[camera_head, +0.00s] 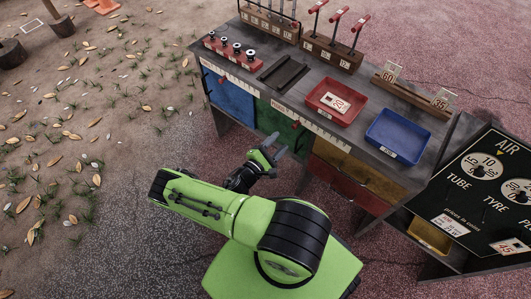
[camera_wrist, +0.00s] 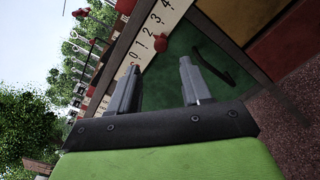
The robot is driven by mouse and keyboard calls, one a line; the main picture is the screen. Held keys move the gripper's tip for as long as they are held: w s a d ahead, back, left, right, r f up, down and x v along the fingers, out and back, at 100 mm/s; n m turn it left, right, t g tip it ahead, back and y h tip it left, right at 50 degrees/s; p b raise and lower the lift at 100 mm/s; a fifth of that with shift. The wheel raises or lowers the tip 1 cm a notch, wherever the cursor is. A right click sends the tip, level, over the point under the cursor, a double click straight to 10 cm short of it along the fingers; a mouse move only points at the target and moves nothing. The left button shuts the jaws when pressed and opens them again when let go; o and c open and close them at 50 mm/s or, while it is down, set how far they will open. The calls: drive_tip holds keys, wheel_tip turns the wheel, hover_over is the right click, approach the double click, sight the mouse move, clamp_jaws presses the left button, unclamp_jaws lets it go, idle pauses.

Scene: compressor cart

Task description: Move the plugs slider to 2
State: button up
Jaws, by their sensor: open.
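The plugs slider's white number strip (camera_head: 318,131) runs along the bench's front edge, above the green panel. Its red knob (camera_head: 296,124) sits in the left part of the strip. In the wrist view the strip (camera_wrist: 147,33) shows numbers 0 to 4, and the red knob (camera_wrist: 161,42) stands out beside it near 1 and 2; the exact mark is unclear. My gripper (camera_head: 276,148) is open and empty, in front of the green panel and apart from the knob. In the wrist view its two fingers (camera_wrist: 160,83) point toward the strip, the knob beyond them.
A second strip (camera_head: 232,76) with a red knob is left on the bench edge. The black AIR board (camera_head: 486,190) is at right. Paved ground lies in front.

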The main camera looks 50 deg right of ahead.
drive_tip(key=a, duration=0.8)
drive_tip(key=shift+s+a+p, duration=0.2)
drive_tip(key=shift+s+p, duration=0.15)
drive_tip(key=shift+s, duration=0.05)
